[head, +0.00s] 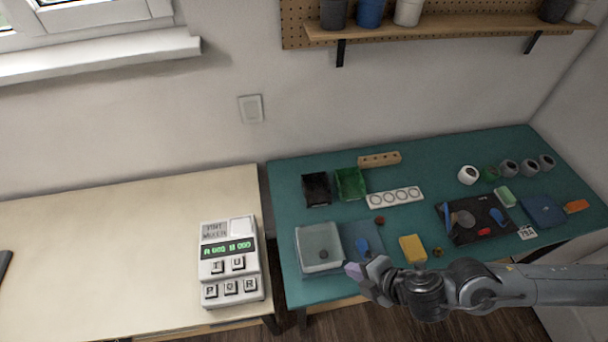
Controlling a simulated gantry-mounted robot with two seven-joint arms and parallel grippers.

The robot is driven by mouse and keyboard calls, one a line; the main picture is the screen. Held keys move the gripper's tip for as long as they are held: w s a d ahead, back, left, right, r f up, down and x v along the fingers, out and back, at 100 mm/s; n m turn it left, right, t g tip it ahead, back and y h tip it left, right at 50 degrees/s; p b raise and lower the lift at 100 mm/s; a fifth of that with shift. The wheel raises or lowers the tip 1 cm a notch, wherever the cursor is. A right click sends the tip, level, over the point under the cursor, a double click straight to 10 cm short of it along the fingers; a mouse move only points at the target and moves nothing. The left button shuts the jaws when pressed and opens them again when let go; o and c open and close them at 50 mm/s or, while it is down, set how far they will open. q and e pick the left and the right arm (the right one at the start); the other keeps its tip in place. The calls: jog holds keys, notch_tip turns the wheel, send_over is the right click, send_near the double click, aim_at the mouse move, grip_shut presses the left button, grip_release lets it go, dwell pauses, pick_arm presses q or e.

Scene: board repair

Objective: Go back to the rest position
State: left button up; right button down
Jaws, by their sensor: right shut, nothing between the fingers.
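My right gripper (358,270) comes in from the right side, low in the head view. Its fingers are shut and empty. It is in front of the teal bench (300,285), near the bench's front edge, just right of a clear tray (319,246) and below a blue mat (360,233). My right arm hides part of the bench front. My left gripper is not in the head view.
A yellow block (412,248) and a dark tool mat (470,220) lie close behind my right arm. Black (317,189) and green (350,183) bins stand farther back. A keyed device (230,262) stands on the pale table (110,250), which is otherwise mostly clear.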

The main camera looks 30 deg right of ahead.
jog(key=s+a+m+y, duration=0.1)
jog(key=a+m+y, duration=0.1)
jog(key=a+m, duration=0.45)
jog(key=s+d+f+m+g+h, duration=0.5)
jog(key=s+m, duration=0.1)
jog(key=m, duration=0.5)
notch_tip(320, 180, up, 19)
jog(key=p, duration=2)
notch_tip(320, 180, down, 43)
jog(key=b, duration=4.3)
jog(key=shift+w+a+r, duration=0.15)
jog(key=shift+r, duration=0.1)
